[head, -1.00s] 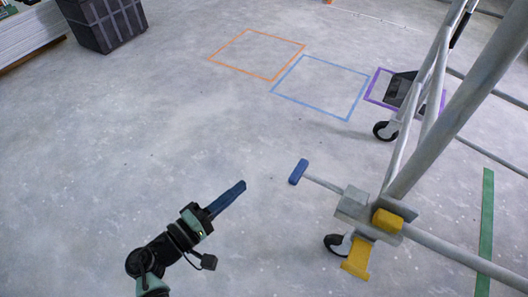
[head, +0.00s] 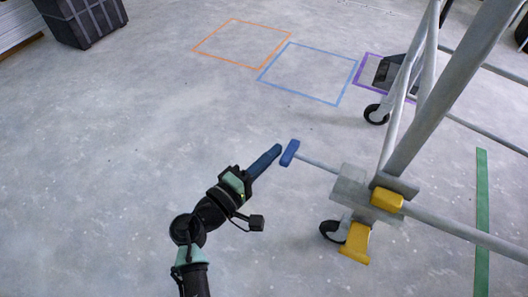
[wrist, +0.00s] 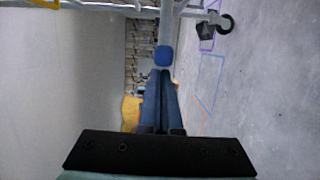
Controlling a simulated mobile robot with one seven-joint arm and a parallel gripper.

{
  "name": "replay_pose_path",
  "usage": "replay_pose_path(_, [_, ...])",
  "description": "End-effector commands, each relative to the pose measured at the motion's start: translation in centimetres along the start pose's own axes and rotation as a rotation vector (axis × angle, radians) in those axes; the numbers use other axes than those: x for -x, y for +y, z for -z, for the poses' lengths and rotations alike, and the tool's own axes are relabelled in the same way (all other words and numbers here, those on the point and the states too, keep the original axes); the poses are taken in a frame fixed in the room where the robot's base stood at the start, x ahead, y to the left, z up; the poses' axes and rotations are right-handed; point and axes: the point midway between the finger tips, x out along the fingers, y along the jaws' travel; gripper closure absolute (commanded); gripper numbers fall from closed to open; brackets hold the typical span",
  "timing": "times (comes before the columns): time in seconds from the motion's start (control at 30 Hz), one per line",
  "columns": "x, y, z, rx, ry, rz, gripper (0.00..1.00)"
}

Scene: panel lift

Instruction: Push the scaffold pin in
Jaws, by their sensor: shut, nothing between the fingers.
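The scaffold pin has a blue handle (head: 289,153) on a grey rod (head: 318,164) that runs into a grey bracket (head: 350,186) on the scaffold's lower corner. A good length of rod stands out of the bracket. My gripper (head: 277,150) is shut and empty, its blue fingers pointing at the handle from the left, close to it. I cannot tell whether they touch. In the wrist view the handle's round end (wrist: 164,56) sits just past the tips of my gripper (wrist: 164,72).
The scaffold frame (head: 440,120) stands on the right, with a caster (head: 335,231) and yellow pedal (head: 355,243) below the bracket. Orange, blue and purple taped squares mark the floor behind. A dark crate (head: 82,18) stands at the far left. The floor left of the scaffold is clear.

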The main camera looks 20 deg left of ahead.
Motion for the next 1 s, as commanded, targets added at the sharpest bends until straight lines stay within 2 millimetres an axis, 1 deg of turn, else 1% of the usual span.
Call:
replay_pose_path(0.27, [-0.1,0.0,-0.2,0.001,-0.002,0.001,1.0])
replay_pose_path(0.33, [-0.2,0.0,-1.1,0.002,-0.004,0.002,1.0])
replay_pose_path(0.5, [-1.1,0.0,-4.5,0.002,-0.007,0.003,1.0])
replay_pose_path(0.6, [-1.4,0.0,-5.7,0.001,-0.006,0.002,1.0])
replay_pose_path(0.7, [-1.5,0.0,-6.0,0.0,-0.002,0.0,1.0])
replay_pose_path(1.0, [-1.5,0.0,-6.0,0.0,-0.003,0.0,1.0])
